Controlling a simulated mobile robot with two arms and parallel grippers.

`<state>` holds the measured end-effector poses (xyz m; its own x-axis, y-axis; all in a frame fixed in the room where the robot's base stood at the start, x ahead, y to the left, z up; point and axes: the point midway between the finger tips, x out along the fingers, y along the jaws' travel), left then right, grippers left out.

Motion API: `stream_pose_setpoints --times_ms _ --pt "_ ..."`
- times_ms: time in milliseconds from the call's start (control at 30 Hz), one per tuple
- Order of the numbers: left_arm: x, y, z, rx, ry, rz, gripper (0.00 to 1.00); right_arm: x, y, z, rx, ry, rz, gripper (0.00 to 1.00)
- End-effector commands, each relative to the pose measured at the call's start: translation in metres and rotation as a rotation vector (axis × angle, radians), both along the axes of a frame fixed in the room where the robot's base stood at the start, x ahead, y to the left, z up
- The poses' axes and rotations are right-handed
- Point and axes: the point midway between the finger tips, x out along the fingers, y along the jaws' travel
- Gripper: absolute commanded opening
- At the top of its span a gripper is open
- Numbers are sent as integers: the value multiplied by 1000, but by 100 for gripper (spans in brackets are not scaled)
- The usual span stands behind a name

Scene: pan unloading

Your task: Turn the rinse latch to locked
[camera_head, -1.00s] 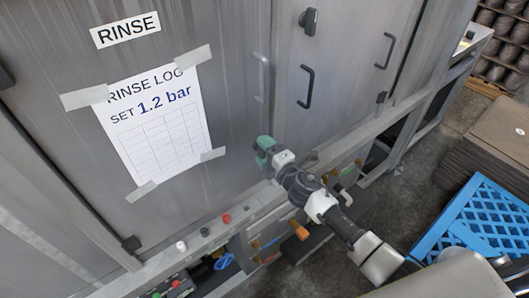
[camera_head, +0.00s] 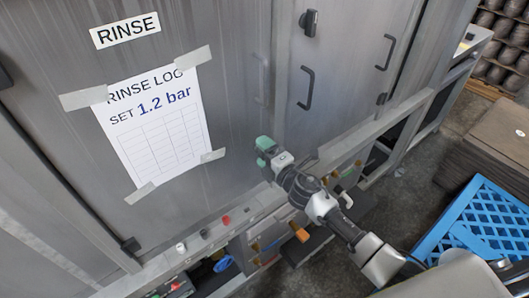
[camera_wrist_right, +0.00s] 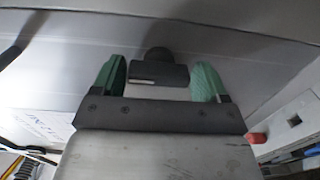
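My right gripper (camera_head: 266,150), with green fingertips, is at the lower right of the grey door marked RINSE (camera_head: 126,31) in the head view. In the right wrist view its two green fingers (camera_wrist_right: 160,78) stand apart. A dark T-shaped latch (camera_wrist_right: 160,72) with a round hub and a horizontal bar is between them, with a gap showing on each side. A pale line runs along the bar. In the head view my gripper hides this latch. Whether the fingers reach past the bar is hard to tell. My left gripper is not in view.
Another black latch (camera_head: 309,22) and black handles (camera_head: 306,88) are on the doors to the right. A ledge with red (camera_head: 226,220) and dark knobs runs below the RINSE door. Orange-handled valves (camera_head: 300,232) lie under my arm. A blue crate (camera_head: 459,214) stands at right.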

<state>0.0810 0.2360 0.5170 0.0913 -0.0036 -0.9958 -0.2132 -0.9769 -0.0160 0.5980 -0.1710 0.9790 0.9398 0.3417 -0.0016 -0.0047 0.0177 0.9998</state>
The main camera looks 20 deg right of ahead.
Motion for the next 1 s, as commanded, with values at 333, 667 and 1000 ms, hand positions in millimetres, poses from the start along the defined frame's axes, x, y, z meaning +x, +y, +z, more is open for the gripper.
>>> stream_pose_setpoints --times_ms 333,667,1000 --pt "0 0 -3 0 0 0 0 -19 -7 -2 1 1 0 74" --pt "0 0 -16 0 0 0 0 -80 -29 -2 -1 2 1 74" --pt "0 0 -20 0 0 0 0 -102 -37 0 1 0 0 74"
